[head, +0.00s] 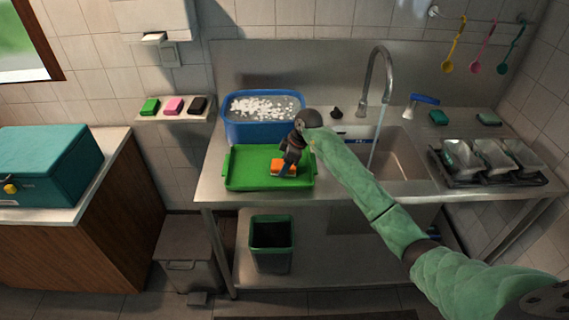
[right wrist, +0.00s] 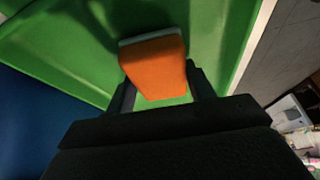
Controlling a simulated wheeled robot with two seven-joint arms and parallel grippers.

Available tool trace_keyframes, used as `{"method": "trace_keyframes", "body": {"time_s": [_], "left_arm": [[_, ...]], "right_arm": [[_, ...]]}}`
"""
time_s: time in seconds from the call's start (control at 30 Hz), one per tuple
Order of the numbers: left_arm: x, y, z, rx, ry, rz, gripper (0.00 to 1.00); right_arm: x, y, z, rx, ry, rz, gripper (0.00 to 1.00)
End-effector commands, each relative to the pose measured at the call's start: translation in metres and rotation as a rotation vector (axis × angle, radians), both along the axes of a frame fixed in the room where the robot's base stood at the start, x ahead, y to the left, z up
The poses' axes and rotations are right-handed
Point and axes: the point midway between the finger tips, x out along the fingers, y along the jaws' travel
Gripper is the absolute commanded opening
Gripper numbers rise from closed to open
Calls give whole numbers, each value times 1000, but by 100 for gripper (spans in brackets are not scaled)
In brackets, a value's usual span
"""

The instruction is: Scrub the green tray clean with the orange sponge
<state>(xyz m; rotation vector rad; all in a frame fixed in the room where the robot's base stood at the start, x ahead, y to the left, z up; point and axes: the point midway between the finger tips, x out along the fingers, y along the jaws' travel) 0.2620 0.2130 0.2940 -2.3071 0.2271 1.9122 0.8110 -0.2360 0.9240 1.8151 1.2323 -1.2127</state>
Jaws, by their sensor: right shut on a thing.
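The green tray (head: 240,178) lies on the steel counter, left of the sink and in front of the blue basin. The orange sponge (head: 290,170) is at the right part of the tray, on or just above its surface; I cannot tell which. My right gripper (head: 286,167) reaches down over the tray and is shut on the sponge. In the right wrist view, the sponge (right wrist: 156,68) sits between the two fingers, with a paler layer on its far edge, and the tray (right wrist: 215,30) fills the background. My left gripper is not in view.
A blue basin (head: 262,130) of foamy water stands behind the tray. Water runs from the tap (head: 385,80) into the sink (head: 400,160). A rack of metal containers (head: 485,180) stands at the right. A green bin (head: 271,262) is on the lower shelf. Several sponges lie on a wall ledge (head: 174,118).

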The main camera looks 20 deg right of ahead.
Motion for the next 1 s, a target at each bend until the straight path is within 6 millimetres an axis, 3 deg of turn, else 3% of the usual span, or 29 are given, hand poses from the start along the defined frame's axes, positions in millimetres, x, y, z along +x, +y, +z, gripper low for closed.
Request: {"method": "trace_keyframes", "body": {"time_s": [0.47, 1.0], "left_arm": [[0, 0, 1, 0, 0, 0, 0], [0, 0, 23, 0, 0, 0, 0]], "right_arm": [[-2, 0, -4, -1, 0, 0, 35], [-34, 10, -2, -1, 1, 0, 35]]}}
